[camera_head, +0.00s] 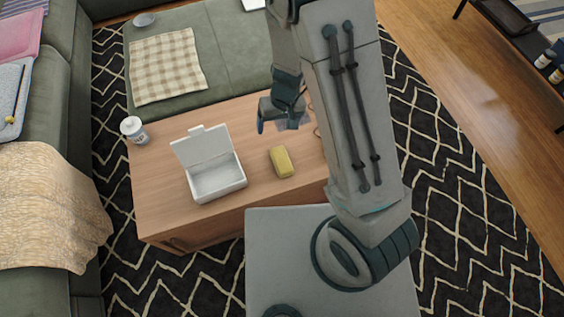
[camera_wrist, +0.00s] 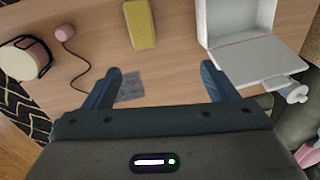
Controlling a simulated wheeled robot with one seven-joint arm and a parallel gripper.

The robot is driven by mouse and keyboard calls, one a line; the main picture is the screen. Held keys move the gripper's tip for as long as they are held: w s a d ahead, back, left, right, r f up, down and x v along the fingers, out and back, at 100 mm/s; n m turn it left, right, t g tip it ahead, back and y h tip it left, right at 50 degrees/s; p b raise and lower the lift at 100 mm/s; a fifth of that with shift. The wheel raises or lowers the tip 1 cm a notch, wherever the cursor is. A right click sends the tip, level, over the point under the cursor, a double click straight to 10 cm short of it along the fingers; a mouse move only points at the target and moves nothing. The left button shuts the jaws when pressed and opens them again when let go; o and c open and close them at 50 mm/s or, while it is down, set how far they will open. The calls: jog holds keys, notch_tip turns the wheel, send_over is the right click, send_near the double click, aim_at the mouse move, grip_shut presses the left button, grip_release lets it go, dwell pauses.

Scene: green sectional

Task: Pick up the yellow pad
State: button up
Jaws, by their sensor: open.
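The yellow pad (camera_head: 281,162) lies flat on the wooden coffee table, just right of the open white box. In the wrist view the yellow pad (camera_wrist: 139,24) is at the top, beyond my fingertips and roughly between their lines. My gripper (camera_head: 273,122) is open and empty, above the table on the far side of the pad in the head view. In the wrist view the two fingers of my gripper (camera_wrist: 160,74) stand well apart, with only the tabletop and a grey patterned patch (camera_wrist: 130,86) showing between them.
The open white box (camera_head: 216,178) stands close left of the pad. A white jar (camera_head: 133,130) is at the table's left edge. A green sofa section (camera_head: 225,45) borders the table.

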notch_tip(320, 180, down, 10)
jog(key=h+b, duration=0.2)
jog(key=b, duration=0.3)
send_over(282, 160)
jog(key=shift+n, duration=0.3)
jog(key=f, duration=0.7)
jog(key=shift+a+f, duration=0.2)
jog(key=shift+f, duration=0.1)
jog(key=shift+w+d+f+b, duration=0.1)
jog(key=shift+f+b, duration=0.5)
jog(key=shift+f, duration=0.8)
jog(key=shift+d+f+b, duration=0.1)
jog(key=shift+f+b, duration=0.45)
jog(key=shift+f, duration=0.8)
jog(key=c, duration=1.1)
jog(key=shift+c, duration=0.2)
jog(key=shift+r, duration=0.15)
jog(key=shift+r+p, duration=0.4)
jog(key=shift+r, duration=0.15)
notch_tip(282, 160, up, 3)
jog(key=shift+a+f+p, duration=0.1)
jog(key=shift+p, duration=0.65)
jog(key=s+d+r, duration=0.3)
jog(key=d+r, duration=0.4)
jog(key=d, duration=0.4)
jog(key=shift+d+b, duration=0.2)
jog(key=shift+b, duration=0.25)
